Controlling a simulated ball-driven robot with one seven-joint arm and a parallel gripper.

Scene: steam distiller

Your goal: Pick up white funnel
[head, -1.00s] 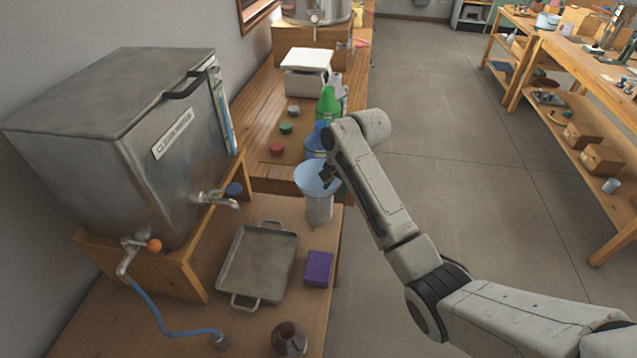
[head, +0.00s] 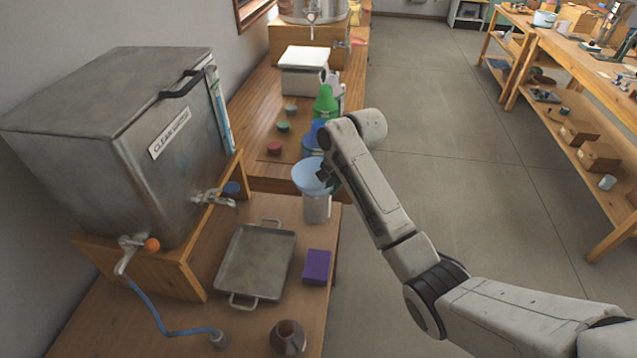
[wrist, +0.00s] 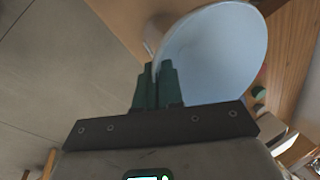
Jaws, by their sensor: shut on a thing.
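The white funnel (head: 310,176), tinted pale blue, sits upright over a clear container (head: 317,208) at the right edge of the near bench. My gripper (head: 327,176) is shut on the funnel's right rim. In the wrist view the two dark green fingers (wrist: 158,82) are close together at the edge of the wide funnel bowl (wrist: 215,55). The funnel's spout is hidden, so I cannot tell whether it is still inside the container.
A metal tray (head: 257,262), a purple block (head: 316,267) and a brown vessel (head: 288,338) stand nearer on the bench. Blue (head: 312,138) and green (head: 325,103) bottles stand just behind the funnel. The steel tank (head: 120,130) is at left. Open floor lies right.

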